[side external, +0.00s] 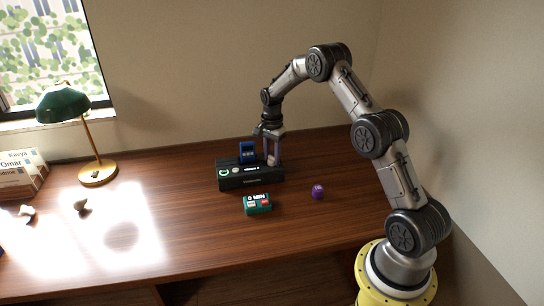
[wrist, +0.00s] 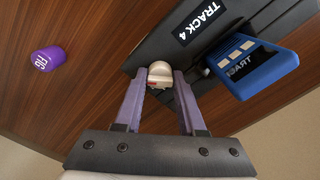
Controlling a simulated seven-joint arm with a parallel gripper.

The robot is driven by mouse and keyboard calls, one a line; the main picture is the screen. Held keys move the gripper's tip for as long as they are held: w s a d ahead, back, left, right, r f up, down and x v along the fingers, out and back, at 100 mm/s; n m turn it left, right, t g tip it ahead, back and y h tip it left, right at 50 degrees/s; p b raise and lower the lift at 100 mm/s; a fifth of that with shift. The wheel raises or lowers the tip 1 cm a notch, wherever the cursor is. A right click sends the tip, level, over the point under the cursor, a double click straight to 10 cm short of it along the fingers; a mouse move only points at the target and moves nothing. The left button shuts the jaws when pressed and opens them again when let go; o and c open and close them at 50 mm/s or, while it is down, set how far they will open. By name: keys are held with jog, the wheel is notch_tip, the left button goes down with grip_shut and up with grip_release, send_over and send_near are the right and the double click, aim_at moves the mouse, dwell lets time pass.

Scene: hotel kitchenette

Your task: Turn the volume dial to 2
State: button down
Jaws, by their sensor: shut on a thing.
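A black player box (side external: 250,184) sits on the desk, with a small lit display on top that reads "TRACK 4" (wrist: 199,23) in the wrist view. A cream dial with a red mark (wrist: 160,77) is at the box's edge. My gripper (wrist: 160,70) has its two fingers on either side of the dial, shut on it. In the side view my gripper (side external: 272,158) points down at the right end of the box, and its fingers partly hide the dial. The dial's numbers cannot be read.
A blue cartridge (side external: 247,152) stands upright in the box, close to my gripper. A teal block with a display (side external: 257,205) and a purple piece (side external: 318,191) lie in front. A lamp (side external: 98,174), books (side external: 20,178) and small objects are at the left.

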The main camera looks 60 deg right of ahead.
jog(key=shift+n, duration=0.4)
jog(key=n, duration=0.6)
jog(key=shift+n, duration=0.3)
jog(key=n, duration=0.6)
jog(key=shift+n, duration=0.3)
jog(key=c, duration=0.5)
grip_release()
jog(key=shift+r, duration=0.15)
